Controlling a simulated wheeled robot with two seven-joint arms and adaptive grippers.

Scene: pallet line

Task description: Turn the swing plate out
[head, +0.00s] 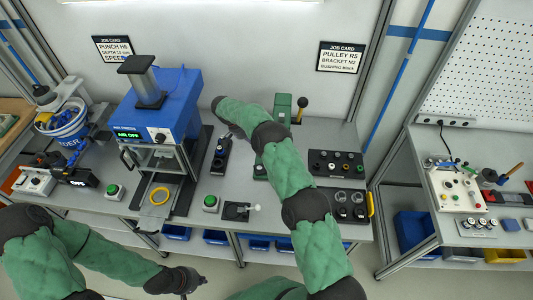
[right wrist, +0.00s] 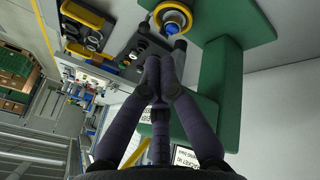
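In the head view a green press (head: 281,112) stands at the back, partly hidden by my right arm. In the right wrist view its green frame (right wrist: 218,85) is close by. There a dark plate-like part (right wrist: 128,55) with knobs lies just beyond my right gripper (right wrist: 158,62), and a yellow ring (right wrist: 187,22) sits near it. I cannot tell for sure which part is the swing plate. My right fingers converge to shut tips; I see nothing between them.
A black parts tray (head: 335,158) lies right of my right arm. Green buttons (head: 210,202) and a small dark fixture (head: 237,211) line the front edge.

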